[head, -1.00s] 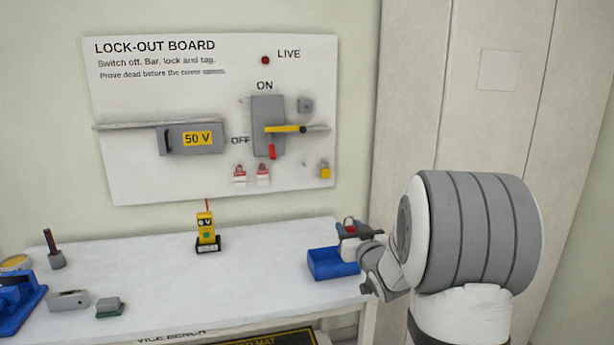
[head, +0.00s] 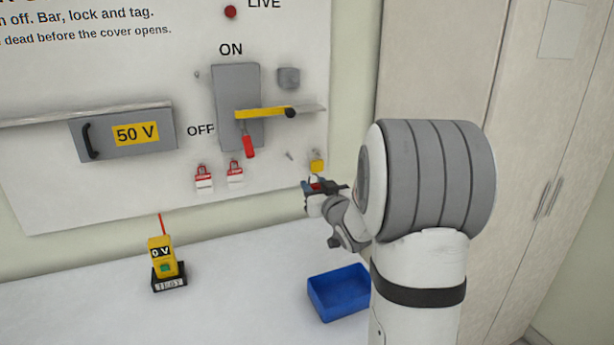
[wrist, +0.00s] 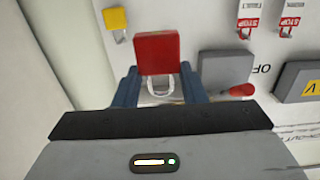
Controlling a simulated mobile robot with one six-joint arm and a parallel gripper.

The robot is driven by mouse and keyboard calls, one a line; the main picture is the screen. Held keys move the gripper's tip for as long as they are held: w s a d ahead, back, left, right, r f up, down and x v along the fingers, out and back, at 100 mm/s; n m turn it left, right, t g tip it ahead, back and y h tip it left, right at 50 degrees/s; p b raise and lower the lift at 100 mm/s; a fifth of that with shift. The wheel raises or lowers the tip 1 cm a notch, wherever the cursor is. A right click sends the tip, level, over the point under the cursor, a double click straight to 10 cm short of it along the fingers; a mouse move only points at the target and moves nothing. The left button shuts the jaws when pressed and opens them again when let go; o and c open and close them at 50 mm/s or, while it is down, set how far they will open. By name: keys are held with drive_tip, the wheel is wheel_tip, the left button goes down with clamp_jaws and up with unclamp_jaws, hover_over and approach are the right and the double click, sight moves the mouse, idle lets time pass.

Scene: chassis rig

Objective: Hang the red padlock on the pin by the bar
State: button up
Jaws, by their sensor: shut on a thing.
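The red padlock (wrist: 158,54) is held between the blue fingers of my gripper (wrist: 166,86), with its pale shackle pointing down in the wrist view. In the head view the padlock (head: 316,185) shows as a small red patch at my gripper (head: 322,188), in front of the board's lower right. The yellow bar (head: 262,114) lies across the grey switch box, its black end to the right. A small pin (head: 289,155) stands out of the board below the bar, up and left of my gripper. The padlock looks apart from it.
A yellow padlock (head: 317,166) hangs just above my gripper in the head view. Two red-and-white tags (head: 204,178) hang to the left, and a red handle (head: 248,146) points down from the switch. A blue bin (head: 338,292) and a yellow tester (head: 164,260) stand on the bench.

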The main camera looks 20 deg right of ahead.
drive_tip(key=shift+w+a+r, duration=0.1)
drive_tip(key=shift+w+a, duration=0.25)
drive_tip(key=shift+w, duration=0.2)
drive_tip(key=shift+w+f+p, duration=0.2)
drive_tip(key=shift+w+p, duration=3.2)
drive_tip(key=shift+w, duration=4.4)
drive_tip(key=s, duration=0.8)
drive_tip(key=shift+s+r+b, duration=0.15)
drive_tip(key=shift+s+b, duration=0.15)
drive_tip(key=shift+s, duration=0.1)
